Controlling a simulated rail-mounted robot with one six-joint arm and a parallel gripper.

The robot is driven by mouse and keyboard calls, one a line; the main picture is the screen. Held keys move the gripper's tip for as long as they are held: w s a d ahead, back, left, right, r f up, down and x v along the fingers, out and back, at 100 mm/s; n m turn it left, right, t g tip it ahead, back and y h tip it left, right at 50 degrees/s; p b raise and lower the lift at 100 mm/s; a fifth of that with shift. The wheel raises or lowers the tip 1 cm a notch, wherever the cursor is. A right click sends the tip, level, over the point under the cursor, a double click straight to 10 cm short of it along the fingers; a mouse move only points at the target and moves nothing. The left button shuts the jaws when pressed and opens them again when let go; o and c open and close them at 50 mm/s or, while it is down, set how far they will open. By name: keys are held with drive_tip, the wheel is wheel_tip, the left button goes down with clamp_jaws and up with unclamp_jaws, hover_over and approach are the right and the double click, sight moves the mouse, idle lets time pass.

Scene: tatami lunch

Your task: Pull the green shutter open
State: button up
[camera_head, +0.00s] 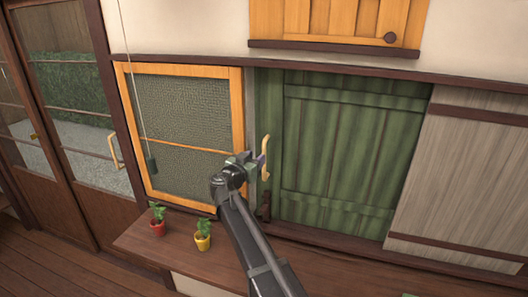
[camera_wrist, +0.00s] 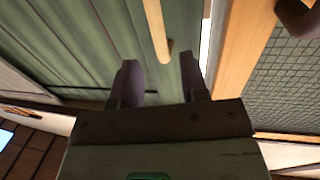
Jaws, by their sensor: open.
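The green shutter (camera_head: 350,150) is a planked wooden panel right of the orange-framed window. Its pale vertical bar handle (camera_head: 266,150) is near its left edge. My gripper (camera_head: 260,163) is at the handle, at about its middle height. The green shutter (camera_wrist: 80,40) fills the left of the wrist view.
The orange-framed window (camera_head: 190,140) is left of the shutter, and a grey plank panel (camera_head: 465,185) is right of it. A red pot (camera_head: 157,228) and a yellow pot (camera_head: 203,242) with plants stand on the wooden ledge (camera_head: 140,243) below. A dark pull (camera_head: 151,166) hangs on a cord.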

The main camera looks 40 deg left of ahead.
drive_tip(key=w, duration=0.4)
drive_tip(key=w+a, duration=0.1)
drive_tip(key=w, duration=0.1)
drive_tip(key=shift+w, duration=0.15)
clamp_jaws()
